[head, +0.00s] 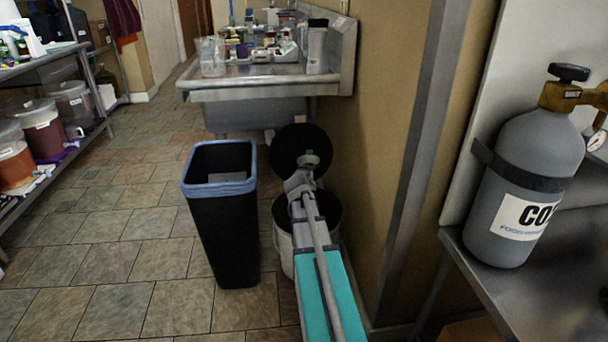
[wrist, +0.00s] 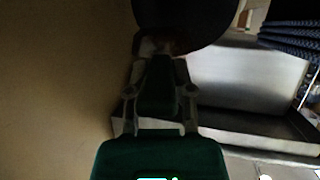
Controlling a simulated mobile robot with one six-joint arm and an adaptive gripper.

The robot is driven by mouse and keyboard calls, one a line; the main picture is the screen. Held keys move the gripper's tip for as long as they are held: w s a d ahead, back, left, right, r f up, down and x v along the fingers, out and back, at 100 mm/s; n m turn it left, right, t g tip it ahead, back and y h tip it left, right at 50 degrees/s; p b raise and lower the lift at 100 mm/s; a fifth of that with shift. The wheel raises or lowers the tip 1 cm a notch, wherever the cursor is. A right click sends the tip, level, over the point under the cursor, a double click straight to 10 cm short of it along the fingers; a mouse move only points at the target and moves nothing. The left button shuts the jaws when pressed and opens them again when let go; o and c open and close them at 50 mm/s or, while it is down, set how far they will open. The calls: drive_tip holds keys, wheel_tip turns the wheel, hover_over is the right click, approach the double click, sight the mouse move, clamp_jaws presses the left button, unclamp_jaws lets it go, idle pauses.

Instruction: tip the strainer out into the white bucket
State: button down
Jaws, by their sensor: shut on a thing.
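A dark round thing, which I take for the strainer (head: 298,140), is at the end of my gripper (head: 303,168), its dark disc tilted up on edge. In the wrist view the dark disc (wrist: 185,18) fills the top, and my gripper (wrist: 160,48) is shut on its near edge. The white bucket (head: 284,255) stands on the floor below my arm by the wall. Its dark, round top shows behind my arm, which covers much of it. The strainer is above and beyond the bucket's top. I cannot tell what the strainer holds.
A tall black bin (head: 225,240) with a blue liner rim stands just left of the bucket. A steel sink (head: 260,90) with cluttered items is behind. A shelf (head: 85,140) with buckets is at left; a grey CO2 cylinder (head: 522,180) stands at right. The tiled floor at left is clear.

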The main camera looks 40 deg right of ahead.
drive_tip(key=shift+m, duration=0.3)
